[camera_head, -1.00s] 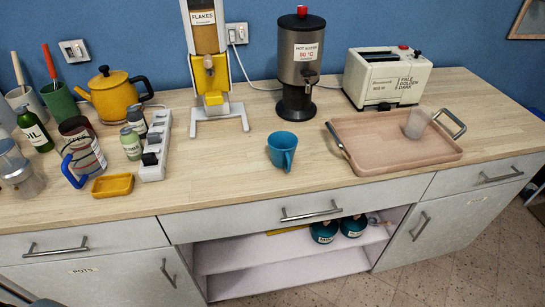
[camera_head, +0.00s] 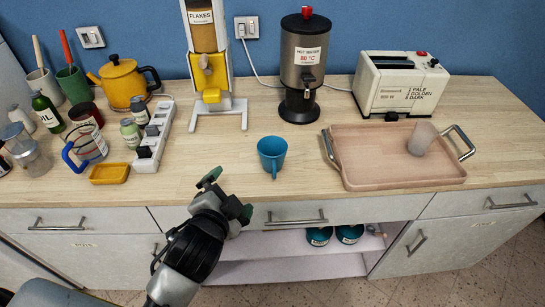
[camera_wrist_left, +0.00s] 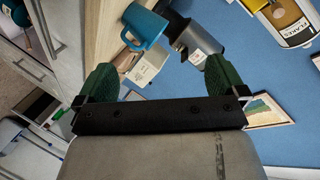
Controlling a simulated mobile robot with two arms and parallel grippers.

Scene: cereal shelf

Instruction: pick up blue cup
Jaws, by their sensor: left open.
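The blue cup (camera_head: 272,154) stands upright on the wooden counter, in front of the hot water dispenser, with its handle toward the front edge. My left gripper (camera_head: 228,192) is in front of and to the left of the cup, near the counter's front edge, apart from it. In the left wrist view the blue cup (camera_wrist_left: 146,27) is beyond the spread green fingers of the left gripper (camera_wrist_left: 160,80), with nothing between them. My right gripper is not in view.
A wooden tray (camera_head: 365,172) holding a translucent cup (camera_head: 422,138) lies right of the blue cup. The hot water dispenser (camera_head: 303,68) and flakes dispenser (camera_head: 208,60) stand behind. A power strip (camera_head: 154,140) and yellow dish (camera_head: 110,174) are left. Counter around the cup is clear.

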